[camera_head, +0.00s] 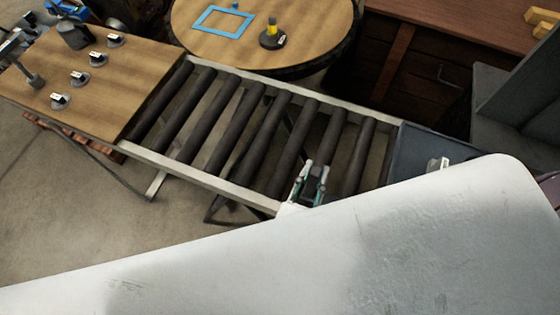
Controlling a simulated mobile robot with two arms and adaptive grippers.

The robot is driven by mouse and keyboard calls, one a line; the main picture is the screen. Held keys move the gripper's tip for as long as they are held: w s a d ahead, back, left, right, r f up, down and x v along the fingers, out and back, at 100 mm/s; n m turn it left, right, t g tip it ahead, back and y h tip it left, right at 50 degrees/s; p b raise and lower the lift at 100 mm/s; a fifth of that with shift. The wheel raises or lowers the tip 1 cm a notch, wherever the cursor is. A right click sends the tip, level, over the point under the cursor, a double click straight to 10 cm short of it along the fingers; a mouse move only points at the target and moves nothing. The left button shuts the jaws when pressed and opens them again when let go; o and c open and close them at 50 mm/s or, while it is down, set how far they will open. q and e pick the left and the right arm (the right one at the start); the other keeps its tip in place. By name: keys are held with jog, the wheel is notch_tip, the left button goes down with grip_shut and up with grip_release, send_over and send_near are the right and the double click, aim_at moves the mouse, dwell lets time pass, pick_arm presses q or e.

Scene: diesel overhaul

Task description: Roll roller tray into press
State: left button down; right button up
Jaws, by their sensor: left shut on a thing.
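My left gripper (312,172) is over the right half of a roller conveyor, near its front rail. Its fingers are close together around something dark that I cannot make out against the rollers. A small light-grey piece (437,165) shows at the tray. The grey machine (515,110) at the right edge may be the press; only part of it shows. My right gripper is not seen.
The conveyor has dark rollers (235,122) between pale rails. A wooden table (125,80) with several small fixtures adjoins its left end. A round table (330,20) with a blue frame (223,22) stands behind. A wooden bench (460,22) is at back right.

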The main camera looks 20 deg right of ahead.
pick_arm(q)
jog(key=shift+s+d+b, duration=0.35)
jog(key=shift+s+d, duration=0.55)
jog(key=shift+d, duration=0.25)
jog(key=shift+s+d+b, duration=0.35)
jog(key=shift+s+d, duration=0.55)
jog(key=shift+d, duration=0.2)
jog(key=c, duration=1)
grip_release()
jog(key=v, duration=1.2)
